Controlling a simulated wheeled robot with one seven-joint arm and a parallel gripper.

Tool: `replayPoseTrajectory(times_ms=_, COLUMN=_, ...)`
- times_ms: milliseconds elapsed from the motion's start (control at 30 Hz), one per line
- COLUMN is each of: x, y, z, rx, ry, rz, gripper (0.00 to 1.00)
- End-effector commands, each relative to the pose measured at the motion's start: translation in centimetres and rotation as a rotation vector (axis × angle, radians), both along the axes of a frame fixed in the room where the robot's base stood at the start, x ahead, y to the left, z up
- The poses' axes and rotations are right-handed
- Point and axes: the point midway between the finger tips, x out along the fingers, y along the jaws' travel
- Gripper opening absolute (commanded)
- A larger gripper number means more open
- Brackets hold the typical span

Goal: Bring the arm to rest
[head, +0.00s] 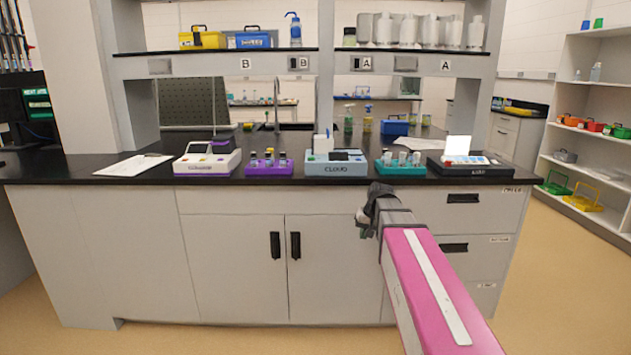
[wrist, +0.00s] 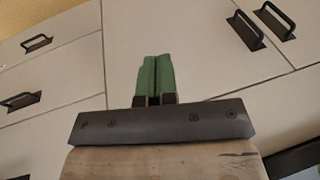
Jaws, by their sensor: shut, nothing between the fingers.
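My arm reaches out from the lower right in the head view, its pink link pointing toward the bench. My gripper (head: 364,222) is at the arm's far end, in front of the cabinet fronts and below the bench top's front edge. In the wrist view my gripper (wrist: 154,75) shows two green fingers pressed side by side, with nothing between them. Behind the fingers are pale cabinet fronts; I cannot tell the exact gap to them.
The black bench top (head: 85,170) carries a purple rack (head: 265,168), a teal rack (head: 401,169), a device marked CLOUD (head: 336,168), a white device (head: 207,160) and a clipboard (head: 132,164). Drawers with black handles (head: 463,198) are right of my gripper. Floor is open at right.

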Motion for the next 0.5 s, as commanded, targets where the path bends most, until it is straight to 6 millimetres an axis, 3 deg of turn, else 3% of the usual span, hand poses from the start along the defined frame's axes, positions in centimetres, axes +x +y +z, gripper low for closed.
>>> replayPoseTrajectory(times_ms=33, x=-2.0, y=0.0, z=-2.0, rx=-0.017, ry=0.021, rz=-0.002, gripper=0.00)
replayPoseTrajectory(times_ms=200, x=-6.6, y=-0.3, z=-7.5, rx=-0.076, ry=0.074, rz=-0.005, gripper=0.00)
replayPoseTrajectory(times_ms=500, x=-15.1, y=-1.1, z=-15.0, rx=-0.177, ry=0.158, rz=0.006, gripper=0.00)
